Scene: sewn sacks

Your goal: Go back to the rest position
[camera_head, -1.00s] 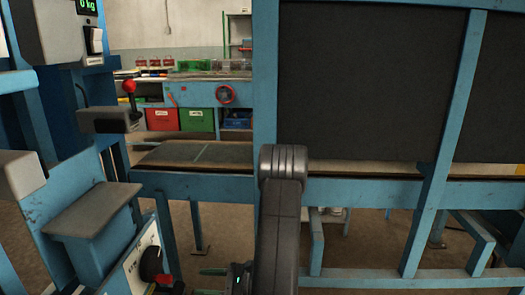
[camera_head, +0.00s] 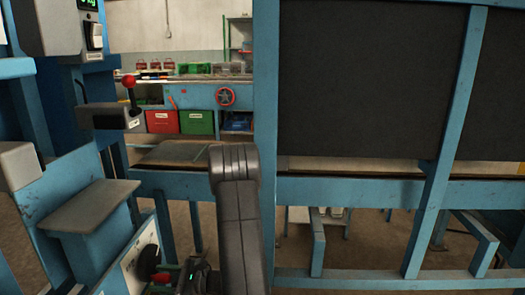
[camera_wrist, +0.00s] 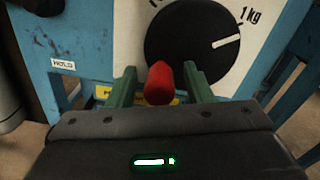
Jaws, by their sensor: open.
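My gripper (camera_wrist: 160,88) is open in the wrist view, its two green fingers apart. A red knob or lever tip (camera_wrist: 158,84) shows between the fingers; I cannot tell whether they touch it. Behind it is a machine panel with a large black dial (camera_wrist: 205,40) marked 1 kg. In the head view my gripper (camera_head: 178,278) is low at the left of centre, close to the machine's dial panel (camera_head: 130,262), partly hidden by my arm.
The blue machine frame with a grey step plate (camera_head: 90,205) stands at the left. A red ball lever (camera_head: 129,82) rises above it. A blue frame with dark panels (camera_head: 370,80) fills the right. Red (camera_head: 162,121) and green (camera_head: 197,122) bins stand at the back.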

